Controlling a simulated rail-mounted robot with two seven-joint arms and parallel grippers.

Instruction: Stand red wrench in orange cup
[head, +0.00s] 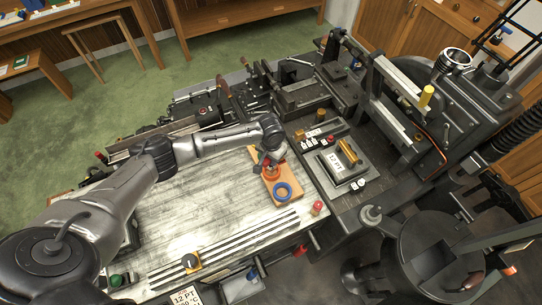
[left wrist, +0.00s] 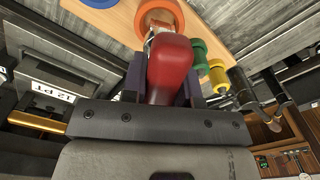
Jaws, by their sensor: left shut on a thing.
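My left gripper (head: 268,158) is over the wooden board (head: 291,199), at the orange cup (head: 271,174). In the left wrist view, the jaws (left wrist: 165,85) are shut on the red wrench (left wrist: 172,62), whose thick red handle fills the space between them. The wrench's metal end points toward the orange cup (left wrist: 160,12) and overlaps its rim. I cannot tell whether the tip is inside the cup. The gripper hides most of the wrench in the head view. My right gripper is not in view.
A blue cup (head: 283,191) stands on the board close to the orange one. Dark casting machinery (head: 345,165) stands right of the board. The pale tabletop (head: 200,210) to the left is mostly clear.

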